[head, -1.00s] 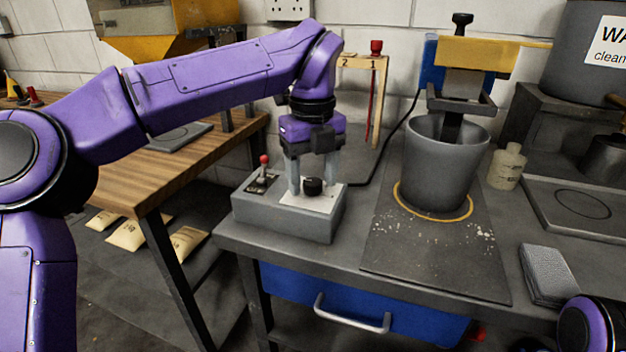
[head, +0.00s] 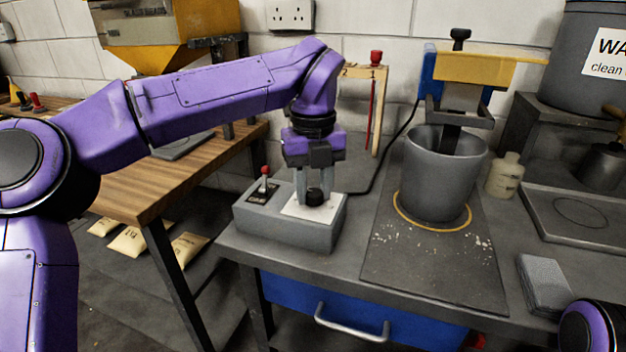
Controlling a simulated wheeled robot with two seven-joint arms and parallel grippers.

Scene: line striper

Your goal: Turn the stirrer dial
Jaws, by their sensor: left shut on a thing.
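The stirrer dial (head: 314,197) is a black knob on a white plate on top of the grey control box (head: 285,232). My left gripper (head: 314,191) points straight down over the box, with its fingers around the dial, shut on it. A red-tipped toggle switch (head: 264,179) stands on the left part of the same box. The stirrer (head: 462,72), yellow and blue, stands behind a grey bucket (head: 433,180), its shaft reaching down into it. My right gripper is not in view; only a purple part of that arm shows at the lower right corner.
The bucket stands within a yellow ring on a dark mat (head: 430,265) right of the box. A small bottle (head: 505,174), a grey pad (head: 546,285) and a wooden rack (head: 376,100) are nearby. A black cable runs behind the box. A wooden bench (head: 175,170) is at left.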

